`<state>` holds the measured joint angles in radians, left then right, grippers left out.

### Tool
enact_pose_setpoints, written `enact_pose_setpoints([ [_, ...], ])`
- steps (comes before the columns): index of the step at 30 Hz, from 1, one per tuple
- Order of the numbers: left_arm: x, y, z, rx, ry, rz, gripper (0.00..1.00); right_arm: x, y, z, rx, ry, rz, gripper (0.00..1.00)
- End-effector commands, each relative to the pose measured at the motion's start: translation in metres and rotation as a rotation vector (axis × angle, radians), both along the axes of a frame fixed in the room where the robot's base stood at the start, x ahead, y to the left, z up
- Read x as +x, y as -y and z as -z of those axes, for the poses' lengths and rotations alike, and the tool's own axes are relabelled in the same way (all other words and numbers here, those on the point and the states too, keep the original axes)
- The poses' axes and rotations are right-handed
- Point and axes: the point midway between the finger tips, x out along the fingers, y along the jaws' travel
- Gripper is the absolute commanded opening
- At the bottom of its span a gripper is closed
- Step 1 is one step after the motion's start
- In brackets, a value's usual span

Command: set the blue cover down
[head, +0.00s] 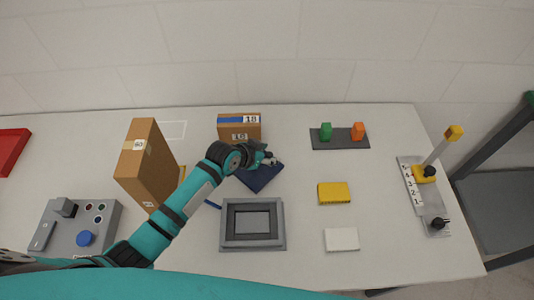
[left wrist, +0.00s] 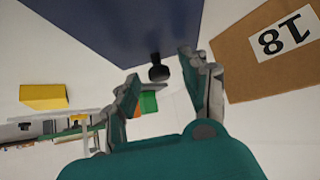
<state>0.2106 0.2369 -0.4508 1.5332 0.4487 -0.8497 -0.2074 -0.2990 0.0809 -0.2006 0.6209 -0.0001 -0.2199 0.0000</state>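The blue cover (head: 262,178) is at the middle of the table, behind the grey frame, turned at an angle and partly hidden by my left gripper. It looks flat and low; I cannot tell whether all of its underside touches the table. In the left wrist view the cover (left wrist: 110,25) fills the top, with its black knob (left wrist: 159,68) between my fingertips. My left gripper (head: 268,158) is over the cover; in the wrist view its fingers (left wrist: 162,72) are apart, with gaps on both sides of the knob. My right gripper is not in view.
The grey frame (head: 226,226) stands in front of the cover. A small box marked 18 (head: 239,133) is close behind, and a tall cardboard box (head: 148,170) stands left. A yellow block (head: 334,193) and white block (head: 341,239) lie right, with clear table between.

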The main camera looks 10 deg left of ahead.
Motion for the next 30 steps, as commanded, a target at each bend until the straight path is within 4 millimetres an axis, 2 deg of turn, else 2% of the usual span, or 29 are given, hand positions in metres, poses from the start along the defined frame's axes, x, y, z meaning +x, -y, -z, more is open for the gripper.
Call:
enact_pose_setpoints([
  [11, -0.004, -0.004, -0.008, 0.001, 0.003, -0.001, 0.46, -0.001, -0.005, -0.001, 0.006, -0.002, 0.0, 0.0],
  [24, -0.055, -0.036, -0.068, 0.003, 0.002, 0.002, 0.46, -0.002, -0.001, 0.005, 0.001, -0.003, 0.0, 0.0],
  [30, -0.068, -0.045, -0.084, 0.0, 0.001, 0.001, 0.46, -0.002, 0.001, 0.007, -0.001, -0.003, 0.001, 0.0],
])
